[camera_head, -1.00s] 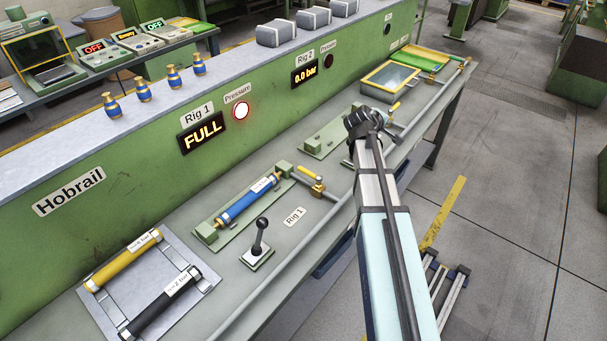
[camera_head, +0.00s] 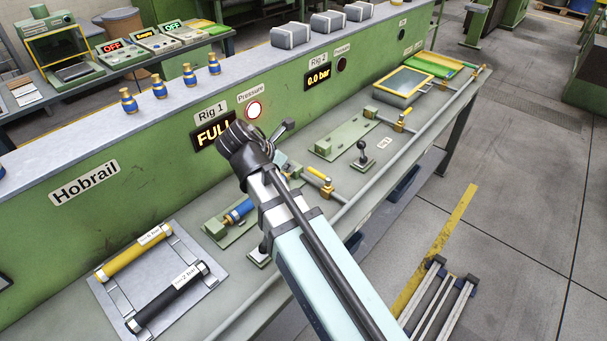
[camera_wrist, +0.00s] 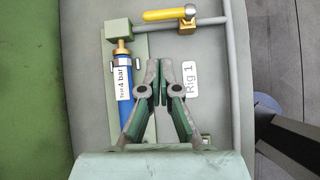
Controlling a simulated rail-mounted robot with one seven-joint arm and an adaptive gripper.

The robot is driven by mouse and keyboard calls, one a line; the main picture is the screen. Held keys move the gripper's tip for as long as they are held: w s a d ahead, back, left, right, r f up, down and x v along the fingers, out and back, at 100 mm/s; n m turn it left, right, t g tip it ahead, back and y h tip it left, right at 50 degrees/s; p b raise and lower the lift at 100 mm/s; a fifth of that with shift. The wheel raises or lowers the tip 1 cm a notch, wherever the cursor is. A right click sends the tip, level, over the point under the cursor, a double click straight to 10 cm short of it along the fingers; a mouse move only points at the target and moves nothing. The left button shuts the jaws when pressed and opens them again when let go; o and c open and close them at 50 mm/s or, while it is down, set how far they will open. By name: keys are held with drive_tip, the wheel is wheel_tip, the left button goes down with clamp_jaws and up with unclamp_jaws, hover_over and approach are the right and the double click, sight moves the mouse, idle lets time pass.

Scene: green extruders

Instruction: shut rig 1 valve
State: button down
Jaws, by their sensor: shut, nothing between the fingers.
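The rig 1 valve has a brass body (camera_wrist: 188,22) and a yellow handle (camera_wrist: 166,15). The handle points left in the wrist view, alongside the short pipe. The yellow handle also shows in the head view (camera_head: 318,173), right of my arm. A blue cylinder (camera_wrist: 122,82) with a "Test 4 bar" label is mounted on rig 1. My gripper (camera_wrist: 165,70) is shut and empty. In the wrist view its fingertips appear below the valve handle, between the blue cylinder and the "Rig 1" label, apart from the valve. My arm hides part of rig 1 in the head view.
The rig 1 display (camera_head: 211,133) reads "FULL", partly hidden, beside a red-ringed pressure lamp (camera_head: 253,110). A rack (camera_head: 190,300) holding yellow and black cylinders lies left. Rig 2's lever (camera_head: 362,155) stands right. A long pipe (camera_head: 365,190) runs along the bench front.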

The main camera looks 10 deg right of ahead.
sight(318, 174)
drive_tip(key=shift+s+a+n, duration=0.5)
drive_tip(key=shift+s+a, duration=0.05)
drive_tip(key=shift+s, duration=0.1)
drive_tip(key=shift+f, duration=0.1)
drive_tip(key=p+x, duration=0.1)
drive_tip(key=x, duration=0.7)
drive_tip(key=d+r+p+x, duration=0.1)
drive_tip(key=x, duration=0.3)
drive_tip(key=shift+w+p, duration=0.35)
drive_tip(key=shift+w, duration=0.05)
drive_tip(key=shift+w+d+f, duration=0.2)
drive_tip(key=shift+w+d, duration=0.1)
drive_tip(key=shift+d, duration=0.2)
